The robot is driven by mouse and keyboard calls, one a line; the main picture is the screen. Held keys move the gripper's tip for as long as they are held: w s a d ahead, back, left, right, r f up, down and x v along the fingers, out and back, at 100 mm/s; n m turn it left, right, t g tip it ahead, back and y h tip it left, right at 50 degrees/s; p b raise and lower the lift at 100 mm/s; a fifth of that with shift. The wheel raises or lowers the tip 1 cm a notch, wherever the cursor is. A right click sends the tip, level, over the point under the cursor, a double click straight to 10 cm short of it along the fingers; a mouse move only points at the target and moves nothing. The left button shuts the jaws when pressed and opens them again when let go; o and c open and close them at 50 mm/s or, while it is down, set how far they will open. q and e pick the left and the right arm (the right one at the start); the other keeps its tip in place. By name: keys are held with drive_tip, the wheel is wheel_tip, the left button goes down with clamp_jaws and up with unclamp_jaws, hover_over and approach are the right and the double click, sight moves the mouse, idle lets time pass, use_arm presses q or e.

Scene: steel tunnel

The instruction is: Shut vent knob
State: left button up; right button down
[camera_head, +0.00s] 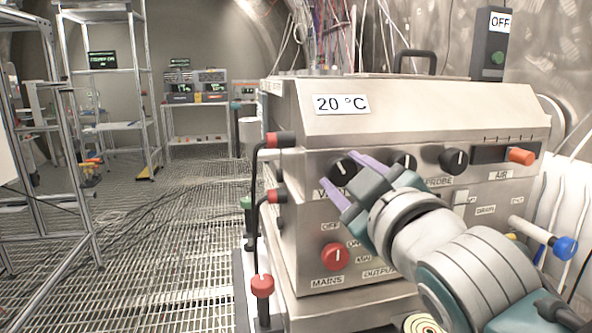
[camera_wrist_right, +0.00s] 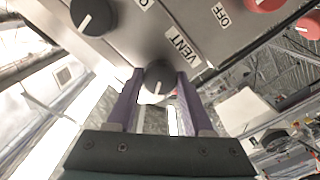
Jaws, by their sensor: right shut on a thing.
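The vent knob (camera_head: 341,169) is a black round knob on the sloping steel front of the machine. In the right wrist view the vent knob (camera_wrist_right: 158,76) sits beside a "VENT" label (camera_wrist_right: 181,47), and its white pointer line points down in that picture. My right gripper (camera_head: 344,173) has its purple fingers on either side of this knob and is shut on it; the fingers also show in the right wrist view (camera_wrist_right: 156,88). The fingers and wrist hide part of the front panel and part of the label in the head view. My left gripper is not in view.
More black knobs (camera_head: 454,160), a red mains knob (camera_head: 335,257) and an orange slider handle (camera_head: 521,156) sit on the same panel. Red-ended handles (camera_head: 280,139) stick out at the machine's left side. The grating floor (camera_head: 180,240) to the left is open.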

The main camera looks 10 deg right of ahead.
drive_tip(key=m+p, duration=0.1)
drive_tip(key=m, duration=0.3)
drive_tip(key=shift+m, duration=0.4)
drive_tip(key=shift+m+p, duration=0.3)
drive_tip(key=shift+m, duration=0.3)
drive_tip(key=shift+c, duration=1.5)
unclamp_jaws()
drive_tip(key=s, duration=1)
drive_tip(key=shift+d, duration=0.15)
drive_tip(key=shift+f, duration=0.1)
